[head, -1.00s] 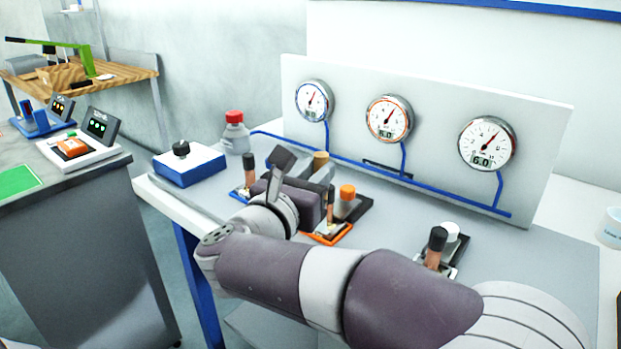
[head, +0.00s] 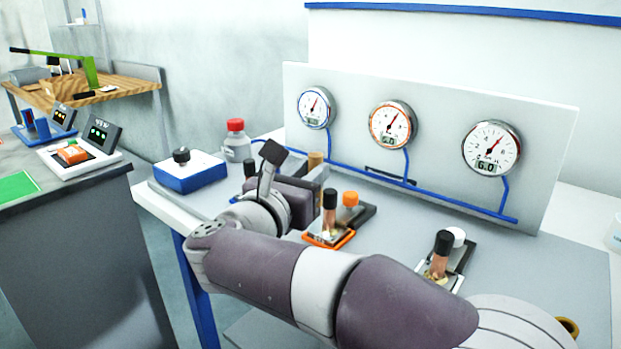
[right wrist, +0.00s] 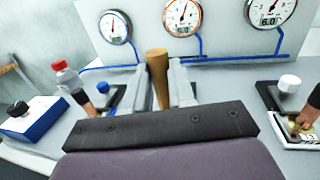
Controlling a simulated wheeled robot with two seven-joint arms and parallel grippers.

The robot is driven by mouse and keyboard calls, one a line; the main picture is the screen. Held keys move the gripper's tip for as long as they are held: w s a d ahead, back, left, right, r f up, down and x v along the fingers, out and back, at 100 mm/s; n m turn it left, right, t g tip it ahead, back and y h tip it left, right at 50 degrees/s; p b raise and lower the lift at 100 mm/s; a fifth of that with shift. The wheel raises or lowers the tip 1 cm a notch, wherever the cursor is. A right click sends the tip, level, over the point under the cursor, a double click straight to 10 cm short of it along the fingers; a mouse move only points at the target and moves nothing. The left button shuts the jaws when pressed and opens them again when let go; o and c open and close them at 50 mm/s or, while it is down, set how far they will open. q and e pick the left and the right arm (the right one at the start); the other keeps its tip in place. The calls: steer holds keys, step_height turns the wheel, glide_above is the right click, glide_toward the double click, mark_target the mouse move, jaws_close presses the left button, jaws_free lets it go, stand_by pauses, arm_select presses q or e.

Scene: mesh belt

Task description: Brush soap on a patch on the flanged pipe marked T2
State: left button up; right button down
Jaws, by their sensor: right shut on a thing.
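My right gripper (head: 317,178) is shut on a tan wooden handle (right wrist: 157,70), which stands roughly upright between the fingers in the right wrist view. Its lower end, with any bristles, is hidden. Three copper pipe pieces with black tops stand on the bench. The middle one (head: 330,212), on an orange-edged base with an orange knob (head: 350,199), is right of and nearer than the gripper. The left one (head: 249,168) is mostly behind my arm; the right one (head: 440,255) has a white knob (right wrist: 289,83). No T2 mark is readable. My left gripper is out of view.
A red-capped bottle (head: 236,142) and a blue-and-white box with a black knob (head: 190,172) stand at the bench's left end. A gauge panel (head: 440,120) with a blue tube rises behind. Bench space between the middle and right pipes is clear.

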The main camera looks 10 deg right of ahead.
steer(key=shift+s+d+b, duration=0.3)
steer(key=shift+s+b, duration=0.1)
steer(key=shift+b, duration=0.1)
steer(key=s+a+r+p, duration=0.1)
steer(key=s+a+r, duration=0.2)
steer(key=r, duration=0.4)
steer(key=shift+a+p, duration=0.3)
steer(key=shift+a, duration=0.15)
stand_by(0.3)
